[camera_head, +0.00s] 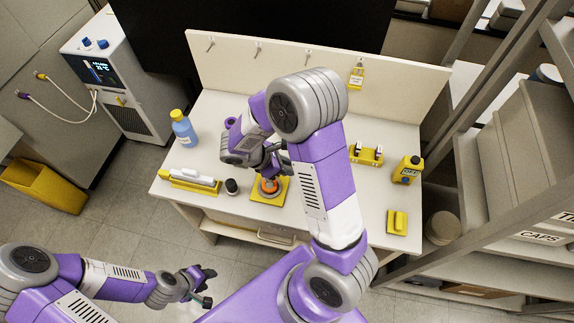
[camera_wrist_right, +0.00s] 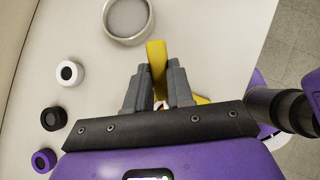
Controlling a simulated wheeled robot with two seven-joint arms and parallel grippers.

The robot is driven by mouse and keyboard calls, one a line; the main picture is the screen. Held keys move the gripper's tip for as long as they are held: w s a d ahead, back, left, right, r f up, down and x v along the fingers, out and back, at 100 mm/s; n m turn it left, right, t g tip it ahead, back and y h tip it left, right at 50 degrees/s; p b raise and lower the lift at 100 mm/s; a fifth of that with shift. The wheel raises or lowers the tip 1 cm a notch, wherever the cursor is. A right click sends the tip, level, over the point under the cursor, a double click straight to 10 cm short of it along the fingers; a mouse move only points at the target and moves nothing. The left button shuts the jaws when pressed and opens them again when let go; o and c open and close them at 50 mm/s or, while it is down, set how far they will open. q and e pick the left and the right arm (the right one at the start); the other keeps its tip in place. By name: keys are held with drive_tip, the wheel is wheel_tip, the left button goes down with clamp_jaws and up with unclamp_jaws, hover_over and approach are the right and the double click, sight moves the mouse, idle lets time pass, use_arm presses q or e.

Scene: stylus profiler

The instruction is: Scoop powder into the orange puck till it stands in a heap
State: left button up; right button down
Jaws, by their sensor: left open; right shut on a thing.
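The orange puck (camera_head: 268,187) sits on a yellow square plate (camera_head: 283,196) near the table's front edge. The arm and gripper partly cover it from above. My right gripper (camera_head: 270,165) is just above and behind the puck. In the right wrist view its fingers (camera_wrist_right: 158,80) are shut on a flat yellow piece, apparently the scoop's handle (camera_wrist_right: 156,53). The scoop's bowl and any powder in it are hidden. A pale round dish with a grey inside (camera_wrist_right: 128,17) lies beyond the fingertips. My left gripper (camera_head: 198,287) is open and empty, off the table's front.
The back panel has hooks.

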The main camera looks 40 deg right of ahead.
drive_tip(key=a+h, duration=0.1)
drive_tip(key=h, duration=0.1)
drive_tip(key=a+r+g+h, duration=0.1)
drive_tip(key=w+a+r+h, duration=0.1)
drive_tip(key=h, duration=0.1)
drive_tip(key=shift+a+g+h, duration=0.1)
drive_tip(key=shift+g+h, duration=0.2)
drive_tip(key=shift+g, duration=0.1)
drive_tip(key=a+h, duration=0.1)
drive_tip(key=a+g+h, duration=0.1)
drive_tip(key=h, duration=0.1)
drive_tip(key=w+a+h, duration=0.1)
drive_tip(key=shift+w+r+g+h, duration=0.1)
drive_tip(key=shift+r+g+h, duration=0.2)
drive_tip(key=shift+r+g, duration=0.1)
drive_tip(key=shift+d, duration=0.1)
